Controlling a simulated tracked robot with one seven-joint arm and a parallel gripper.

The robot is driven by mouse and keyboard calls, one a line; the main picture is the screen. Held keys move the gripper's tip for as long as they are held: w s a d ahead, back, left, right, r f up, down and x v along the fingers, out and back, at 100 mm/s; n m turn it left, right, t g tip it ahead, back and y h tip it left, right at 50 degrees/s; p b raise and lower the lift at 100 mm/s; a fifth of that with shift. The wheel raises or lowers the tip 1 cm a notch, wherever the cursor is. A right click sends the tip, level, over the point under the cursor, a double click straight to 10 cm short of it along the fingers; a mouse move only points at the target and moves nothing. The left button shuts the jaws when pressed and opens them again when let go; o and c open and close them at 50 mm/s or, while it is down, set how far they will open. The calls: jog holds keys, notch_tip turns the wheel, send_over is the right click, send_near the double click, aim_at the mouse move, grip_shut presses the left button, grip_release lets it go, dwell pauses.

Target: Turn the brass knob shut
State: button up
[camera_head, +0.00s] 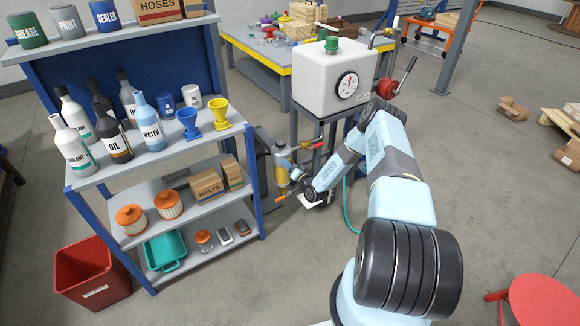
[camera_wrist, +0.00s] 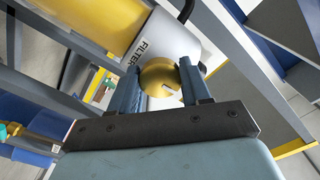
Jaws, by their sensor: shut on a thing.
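The brass knob (camera_wrist: 161,79) is round, with a dark mark on its face. In the wrist view it sits at the end of the white collar marked FILTER (camera_wrist: 158,45), below the yellow filter body (camera_wrist: 105,25). My gripper (camera_wrist: 160,83) is shut on the knob, with one finger on each side of it. In the head view the yellow filter (camera_head: 281,178) stands between the shelf and the pump stand. My gripper (camera_head: 296,172) reaches it from the right. I cannot make out the knob there.
The shelf rack (camera_head: 165,155) with bottles, funnels and boxes stands close on the left. The white tank (camera_head: 335,80) with a gauge and a red-hubbed lever (camera_head: 388,87) stands above and behind. A teal hose (camera_head: 348,208) hangs beside my arm.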

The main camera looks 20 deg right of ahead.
jog(key=shift+d+m, duration=0.2)
jog(key=shift+m, duration=0.2)
jog(key=o, duration=1.1)
jog(key=shift+a, duration=0.1)
jog(key=shift+c, duration=0.2)
jog(key=v, duration=1.3)
jog(key=shift+s, duration=0.35)
